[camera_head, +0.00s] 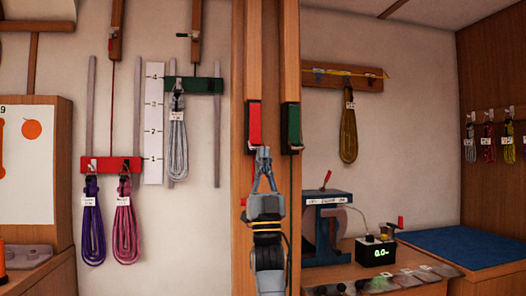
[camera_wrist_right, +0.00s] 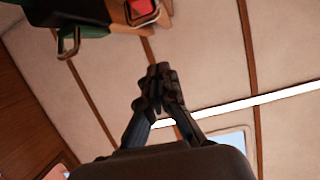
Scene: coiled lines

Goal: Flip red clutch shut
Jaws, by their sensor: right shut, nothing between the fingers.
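The red clutch (camera_head: 254,125) is on the wooden post, its red face upright in a dark housing. In the right wrist view its red end (camera_wrist_right: 141,9) shows from below at the top. I cannot tell whether its lever is fully shut. My right gripper (camera_head: 264,152) is shut and empty, pointing up just below and slightly right of the red clutch. In the wrist view its fingertips (camera_wrist_right: 159,82) are together, apart from the clutch. The left gripper is not in view.
A green clutch (camera_head: 291,126) is close on the right, also seen in the wrist view (camera_wrist_right: 69,41). Coils hang from a red bar (camera_head: 103,165) and green bar (camera_head: 208,85) on the left. A bench at lower right holds a blue device (camera_head: 329,198) and a lit display box (camera_head: 376,252).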

